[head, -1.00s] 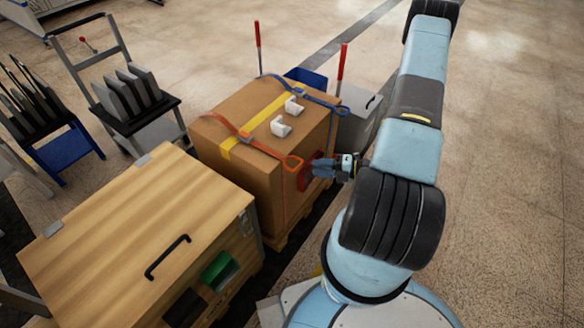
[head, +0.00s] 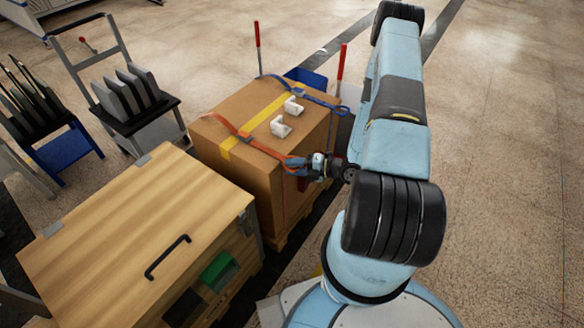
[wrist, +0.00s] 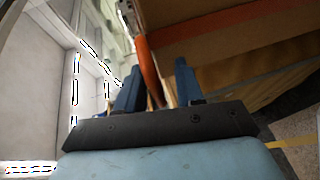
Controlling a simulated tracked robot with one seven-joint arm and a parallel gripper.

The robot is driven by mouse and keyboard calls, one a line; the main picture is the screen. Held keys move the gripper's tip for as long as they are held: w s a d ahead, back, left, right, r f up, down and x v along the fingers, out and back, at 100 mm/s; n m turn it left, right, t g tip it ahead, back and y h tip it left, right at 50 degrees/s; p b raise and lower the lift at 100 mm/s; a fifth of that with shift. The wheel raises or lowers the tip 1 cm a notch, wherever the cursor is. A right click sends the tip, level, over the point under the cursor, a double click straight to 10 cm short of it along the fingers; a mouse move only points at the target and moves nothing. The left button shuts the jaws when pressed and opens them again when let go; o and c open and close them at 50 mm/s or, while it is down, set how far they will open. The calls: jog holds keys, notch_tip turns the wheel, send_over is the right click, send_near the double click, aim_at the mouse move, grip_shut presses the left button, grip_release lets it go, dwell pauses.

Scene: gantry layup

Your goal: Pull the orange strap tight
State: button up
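The orange strap (head: 262,146) runs across the top of a cardboard box (head: 282,190) to its near right edge, with a slack line hanging down the side. My gripper (head: 292,164) is at that edge, where the strap's orange end loop is; it mostly hides the loop in the head view. In the wrist view, my two blue fingers (wrist: 158,80) stand apart with an orange piece of the strap (wrist: 148,68) between them. It is close to the left finger, and a gap shows towards the right one.
A blue strap (head: 322,99) and two white corner pieces (head: 281,127) are on the box. A wooden crate (head: 130,225) with a black handle stands close at the lower left. Red-topped posts (head: 342,62) rise behind. Open floor (head: 510,150) lies to the right.

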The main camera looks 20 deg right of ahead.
grip_shut()
jog(key=shift+s+f, duration=0.1)
dwell(0.3)
